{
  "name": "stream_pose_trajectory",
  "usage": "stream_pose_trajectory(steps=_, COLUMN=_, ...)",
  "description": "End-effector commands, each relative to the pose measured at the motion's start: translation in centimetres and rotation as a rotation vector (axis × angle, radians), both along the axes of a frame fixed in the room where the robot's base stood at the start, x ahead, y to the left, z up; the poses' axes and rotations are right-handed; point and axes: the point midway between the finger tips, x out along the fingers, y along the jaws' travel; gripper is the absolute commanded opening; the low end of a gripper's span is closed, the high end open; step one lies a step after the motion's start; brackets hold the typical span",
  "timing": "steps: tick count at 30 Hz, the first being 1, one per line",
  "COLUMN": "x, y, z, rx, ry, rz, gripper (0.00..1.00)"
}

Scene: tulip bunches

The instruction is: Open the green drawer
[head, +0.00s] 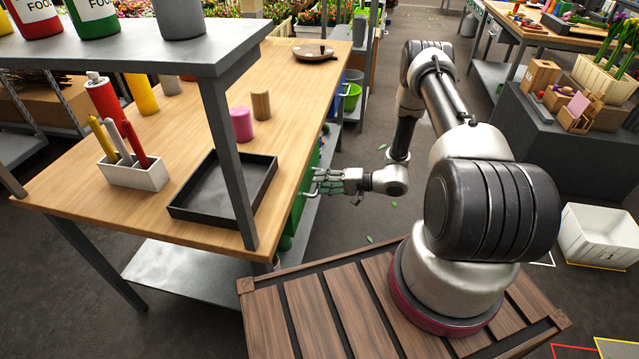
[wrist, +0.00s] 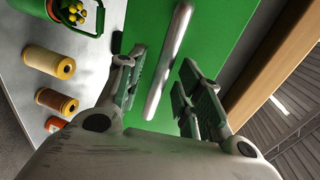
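The green drawer (wrist: 222,35) fills the middle of the wrist view, with a long silver bar handle (wrist: 169,60) on its front. In the head view a strip of the green drawer (head: 297,210) shows under the right edge of the wooden table. My gripper (head: 320,183) is beside that table edge, pointing toward the drawer. In the wrist view my gripper (wrist: 162,78) is open, with one finger on each side of the handle. Gaps show between the fingers and the handle. How deep the handle lies between the fingers is hard to tell.
The wooden tabletop (head: 205,120) overhangs close by; its edge (wrist: 280,60) shows at right in the wrist view. A grey lower shelf (wrist: 45,75) holds thread-like spools (wrist: 48,61) and a green bucket (wrist: 65,15). A black tray (head: 265,165) sits on the table. Floor beyond my gripper is clear.

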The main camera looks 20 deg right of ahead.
Motion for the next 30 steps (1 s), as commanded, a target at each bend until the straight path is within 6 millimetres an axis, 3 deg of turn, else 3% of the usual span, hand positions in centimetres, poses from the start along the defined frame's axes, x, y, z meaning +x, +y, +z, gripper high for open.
stream_pose_trajectory(steps=12, x=0.6, y=1.0, z=-0.2, rx=0.001, ry=0.002, rz=0.0, gripper=0.34)
stream_pose_trajectory(steps=18, x=0.6, y=1.0, z=-0.2, rx=0.001, ry=0.002, rz=0.0, gripper=0.0)
stream_pose_trajectory(steps=30, x=0.0, y=0.0, z=-0.3, rx=0.001, ry=0.002, rz=-0.003, gripper=0.0)
